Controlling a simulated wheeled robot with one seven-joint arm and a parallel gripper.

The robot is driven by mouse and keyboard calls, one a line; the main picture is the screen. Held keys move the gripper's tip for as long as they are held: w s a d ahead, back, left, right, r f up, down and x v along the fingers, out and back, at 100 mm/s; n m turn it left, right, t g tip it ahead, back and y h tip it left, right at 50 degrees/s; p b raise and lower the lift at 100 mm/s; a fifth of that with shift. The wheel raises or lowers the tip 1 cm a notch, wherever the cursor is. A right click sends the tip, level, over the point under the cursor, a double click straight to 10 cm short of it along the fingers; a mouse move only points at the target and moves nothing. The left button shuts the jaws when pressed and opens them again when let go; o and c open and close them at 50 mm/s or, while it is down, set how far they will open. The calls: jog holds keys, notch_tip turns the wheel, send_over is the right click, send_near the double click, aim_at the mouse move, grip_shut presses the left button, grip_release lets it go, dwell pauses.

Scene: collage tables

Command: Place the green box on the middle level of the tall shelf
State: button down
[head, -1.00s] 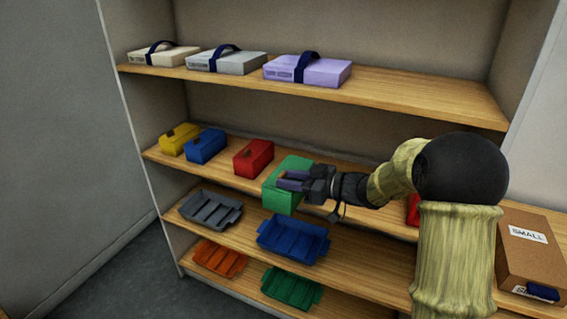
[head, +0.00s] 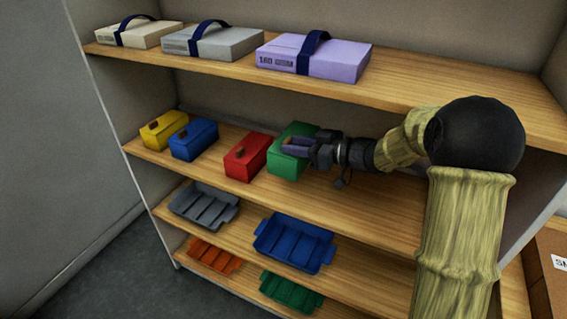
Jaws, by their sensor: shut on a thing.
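The green box (head: 291,160) is at the middle level of the tall shelf (head: 390,206), just right of a red box (head: 248,157). My gripper (head: 297,147) is shut on the green box from the right, with its fingers across the box's upper part. The box looks upright, over or on the board near its front edge. I cannot tell whether its underside touches the board. Its right side is partly hidden by my gripper.
A blue box (head: 194,140) and a yellow box (head: 163,130) stand farther left on that level. Strapped cases, including a purple one (head: 335,60), sit on the level above. Trays, including a blue one (head: 293,242), lie below. A cardboard box (head: 550,270) is at lower right.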

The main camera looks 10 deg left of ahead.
aim_at(302, 166)
jog(key=shift+r, duration=0.1)
jog(key=shift+f, duration=3.15)
jog(key=shift+f, duration=0.1)
jog(key=shift+s+f+b, duration=0.1)
jog(key=shift+f+b, duration=0.25)
jog(key=shift+f, duration=1.4)
jog(key=shift+f, duration=0.15)
jog(key=c, duration=1.1)
grip_release()
jog(key=shift+o, duration=0.2)
